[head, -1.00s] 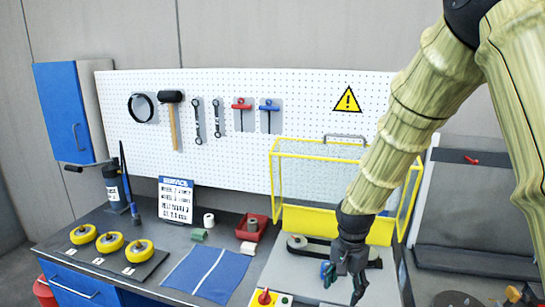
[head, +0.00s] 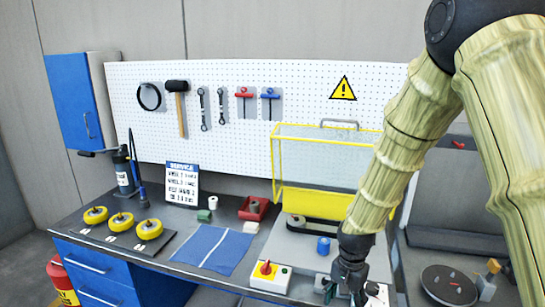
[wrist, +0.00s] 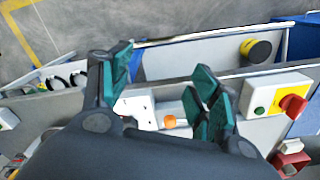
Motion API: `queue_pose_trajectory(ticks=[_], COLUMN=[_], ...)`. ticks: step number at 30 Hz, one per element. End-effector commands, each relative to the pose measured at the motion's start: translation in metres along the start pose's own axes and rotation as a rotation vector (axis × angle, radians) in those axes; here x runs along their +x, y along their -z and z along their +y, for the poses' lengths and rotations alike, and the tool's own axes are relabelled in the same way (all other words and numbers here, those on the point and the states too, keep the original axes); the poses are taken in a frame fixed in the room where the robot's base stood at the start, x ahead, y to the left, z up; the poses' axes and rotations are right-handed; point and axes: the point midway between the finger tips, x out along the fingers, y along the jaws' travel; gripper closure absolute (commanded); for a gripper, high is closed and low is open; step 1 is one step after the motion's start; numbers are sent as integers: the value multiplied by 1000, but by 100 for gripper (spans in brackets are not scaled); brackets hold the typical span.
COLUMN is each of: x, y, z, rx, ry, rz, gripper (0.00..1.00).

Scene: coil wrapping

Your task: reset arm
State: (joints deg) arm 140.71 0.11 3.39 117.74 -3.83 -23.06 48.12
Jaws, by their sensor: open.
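My gripper (head: 343,290) is at the lower right in the head view, over the front part of the grey machine plate. In the wrist view my gripper (wrist: 163,90) shows two teal-padded fingers spread apart with nothing between them. A white box with an orange button (wrist: 170,121) lies below and beyond the fingers. My arm comes down from the upper right in the head view and hides part of the machine's right side.
A yellow-framed guard (head: 325,160) stands behind the gripper. A blue cylinder (head: 323,246) sits on the plate beside my wrist. A control box with a red knob (head: 266,268) is to the left. Yellow wheels (head: 122,220) and a blue mat (head: 213,249) lie further left. A round dark disc (head: 450,285) is at right.

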Motion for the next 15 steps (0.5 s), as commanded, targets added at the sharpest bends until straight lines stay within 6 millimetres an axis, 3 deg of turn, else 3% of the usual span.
queue_pose_trajectory(ticks=[8, 15], x=[68, 170], y=[-26, -60], z=[28, 67], rx=[-87, -219], ry=[10, 15], rz=[-8, -23], gripper=[38, 38])
